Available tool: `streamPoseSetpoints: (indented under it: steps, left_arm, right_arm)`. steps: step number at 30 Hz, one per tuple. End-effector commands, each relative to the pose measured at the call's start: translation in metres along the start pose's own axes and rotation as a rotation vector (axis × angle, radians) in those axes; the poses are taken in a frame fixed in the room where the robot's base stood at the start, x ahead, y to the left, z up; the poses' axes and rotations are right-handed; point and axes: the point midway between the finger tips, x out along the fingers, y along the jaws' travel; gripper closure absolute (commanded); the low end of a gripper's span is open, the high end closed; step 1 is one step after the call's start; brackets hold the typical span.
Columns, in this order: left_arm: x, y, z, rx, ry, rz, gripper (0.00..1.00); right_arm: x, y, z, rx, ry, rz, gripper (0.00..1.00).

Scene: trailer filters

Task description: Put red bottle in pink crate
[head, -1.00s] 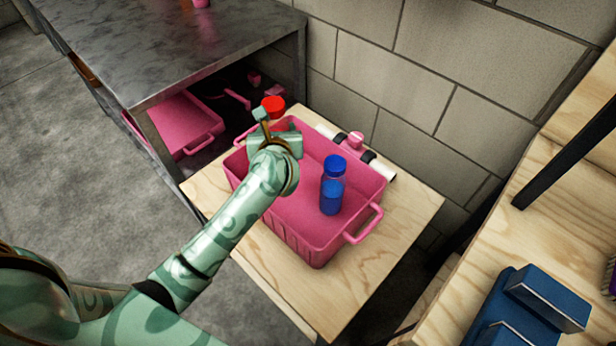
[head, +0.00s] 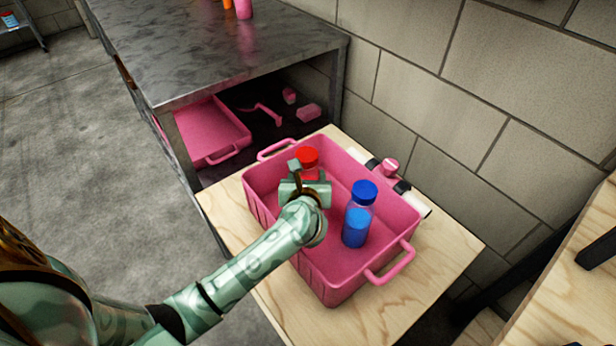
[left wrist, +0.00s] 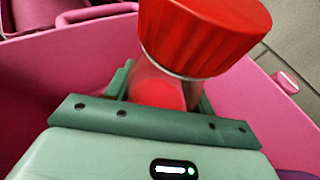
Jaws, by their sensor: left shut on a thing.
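The red bottle (head: 307,158) has a red cap and a clear body with red contents. My left gripper (head: 304,180) is shut on it, inside the walls of the pink crate (head: 331,284) near its back left corner. In the left wrist view the red cap (left wrist: 205,35) rises above my left gripper (left wrist: 165,95), and crate walls lie behind it. The bottle's base is hidden, so I cannot tell whether it touches the crate floor. A blue bottle (head: 357,225) stands upright in the crate, right of the gripper. My right gripper is not in view.
The crate stands on a light wooden table (head: 440,245) against a block wall. A pink valve with white pipe (head: 390,167) lies behind the crate. A dark metal bench (head: 220,45) at the back left has another pink tray (head: 212,130) underneath.

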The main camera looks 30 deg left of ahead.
Motion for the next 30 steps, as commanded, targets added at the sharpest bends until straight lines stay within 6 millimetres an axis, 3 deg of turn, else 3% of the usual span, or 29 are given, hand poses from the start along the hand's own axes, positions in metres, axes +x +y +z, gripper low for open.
streamPoseSetpoints:
  steps: [2,3,5,6,17,30]
  left_arm:
    - [0.001,0.0,-0.002,0.0,-0.001,0.0,0.78]
    - [0.001,0.0,-0.003,0.0,0.001,0.0,0.44]
    - [0.001,0.0,-0.002,0.0,0.0,0.0,0.27]
    - [0.001,0.0,-0.002,0.0,0.0,0.0,0.25]
    - [-0.007,0.0,0.002,0.0,-0.001,-0.001,0.25]
    - [-0.102,0.0,0.004,-0.003,-0.001,-0.001,0.25]
  right_arm:
    - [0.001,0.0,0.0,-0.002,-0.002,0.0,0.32]
    - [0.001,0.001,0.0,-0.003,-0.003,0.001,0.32]
    - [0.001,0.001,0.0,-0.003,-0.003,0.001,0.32]
    - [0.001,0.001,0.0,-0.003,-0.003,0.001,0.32]
    - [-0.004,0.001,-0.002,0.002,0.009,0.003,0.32]
    - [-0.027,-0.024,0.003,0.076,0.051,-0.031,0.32]
